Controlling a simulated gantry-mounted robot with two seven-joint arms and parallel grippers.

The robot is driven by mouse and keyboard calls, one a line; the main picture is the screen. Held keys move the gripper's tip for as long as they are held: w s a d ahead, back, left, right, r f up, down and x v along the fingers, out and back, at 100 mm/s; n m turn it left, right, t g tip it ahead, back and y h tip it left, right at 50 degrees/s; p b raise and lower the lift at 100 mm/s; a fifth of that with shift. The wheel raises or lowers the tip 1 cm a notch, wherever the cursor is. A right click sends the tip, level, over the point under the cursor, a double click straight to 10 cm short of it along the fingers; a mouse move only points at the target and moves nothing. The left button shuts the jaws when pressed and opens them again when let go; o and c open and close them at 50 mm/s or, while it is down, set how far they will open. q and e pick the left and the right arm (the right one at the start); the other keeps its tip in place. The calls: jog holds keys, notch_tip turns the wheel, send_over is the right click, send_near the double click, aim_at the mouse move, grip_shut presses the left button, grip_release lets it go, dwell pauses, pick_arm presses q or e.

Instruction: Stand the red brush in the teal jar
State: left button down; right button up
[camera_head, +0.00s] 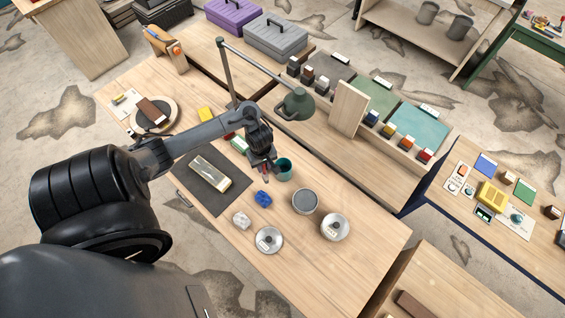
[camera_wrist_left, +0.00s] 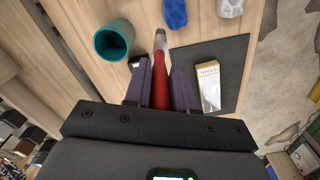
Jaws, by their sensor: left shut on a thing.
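The teal jar (camera_head: 285,174) stands upright on the wooden table, and its open mouth also shows in the left wrist view (camera_wrist_left: 113,41). My left gripper (camera_head: 264,172) is just left of the jar in the head view. In the left wrist view my left gripper (camera_wrist_left: 160,84) is shut on the red brush (camera_wrist_left: 160,86), whose red handle lies between the fingers. The brush's pale metal end points away from the gripper. The brush is beside the jar, not in it. My right gripper is in neither view.
A dark mat (camera_head: 232,190) holds a pale box (camera_head: 210,172). A blue lump (camera_head: 262,197), a white lump (camera_head: 241,219), a grey tin (camera_head: 305,202) and two round metal items (camera_head: 269,240) (camera_head: 335,227) stand nearby. A green lamp (camera_head: 296,104) overhangs behind the jar.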

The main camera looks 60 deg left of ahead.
pick_arm(q)
jog(key=w+a+b, duration=0.2)
jog(key=w+a, duration=0.1)
jog(key=w, duration=0.6)
notch_tip(320, 180, down, 12)
jog(key=b, duration=0.5)
jog(key=shift+w, duration=0.15)
jog(key=c, duration=0.9)
grip_release()
jog(key=shift+c, duration=0.2)
jog(key=shift+r, duration=0.1)
